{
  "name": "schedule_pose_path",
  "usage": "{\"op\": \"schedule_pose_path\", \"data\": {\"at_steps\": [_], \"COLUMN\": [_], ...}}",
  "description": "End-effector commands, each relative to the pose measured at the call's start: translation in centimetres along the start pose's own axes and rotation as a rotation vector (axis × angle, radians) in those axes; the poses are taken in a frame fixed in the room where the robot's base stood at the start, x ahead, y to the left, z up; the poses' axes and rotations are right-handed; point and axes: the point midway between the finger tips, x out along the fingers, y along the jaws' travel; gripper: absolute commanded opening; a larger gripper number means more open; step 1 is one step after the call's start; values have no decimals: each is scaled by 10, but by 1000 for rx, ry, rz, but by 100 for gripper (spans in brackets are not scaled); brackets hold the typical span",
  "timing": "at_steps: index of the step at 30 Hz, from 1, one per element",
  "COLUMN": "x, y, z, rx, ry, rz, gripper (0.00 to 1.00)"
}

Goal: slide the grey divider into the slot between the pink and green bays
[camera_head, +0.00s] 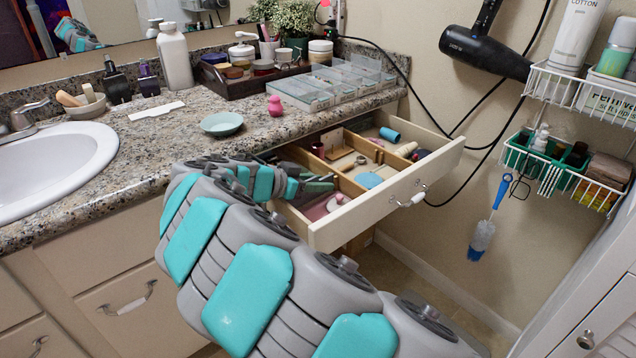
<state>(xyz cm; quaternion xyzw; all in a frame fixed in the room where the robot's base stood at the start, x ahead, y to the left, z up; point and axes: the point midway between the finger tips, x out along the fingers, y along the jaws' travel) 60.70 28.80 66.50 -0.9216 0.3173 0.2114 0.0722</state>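The open drawer (385,200) has wooden partitions inside. A pink-floored bay (316,211) shows at its near left, partly behind my arm. I cannot make out a green bay or the slot beside it. My gripper (322,183) is over the left part of the drawer, above the pink bay, with its dark fingers pointing right. The fingers are too small to tell whether they are apart or hold something. No grey divider can be made out for certain; a flat pale strip (156,110) lies on the counter by the sink.
Other drawer bays hold a light blue disc (369,180), a blue roller (390,134) and small items. Wire racks (560,170) hang at the right.

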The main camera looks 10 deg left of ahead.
Motion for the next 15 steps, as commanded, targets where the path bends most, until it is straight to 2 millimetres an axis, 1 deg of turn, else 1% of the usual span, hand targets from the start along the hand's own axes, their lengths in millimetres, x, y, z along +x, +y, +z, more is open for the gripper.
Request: {"op": "schedule_pose_path", "data": {"at_steps": [7, 8, 11, 15], "x": [-3, -6, -22, -52], "y": [0, -1, -2, -2], "z": [-5, -2, -1, -2], "rx": [0, 1, 2, 4], "ry": [0, 0, 1, 2], "rz": [0, -2, -6, -7], "gripper": [38, 38, 38, 38]}}
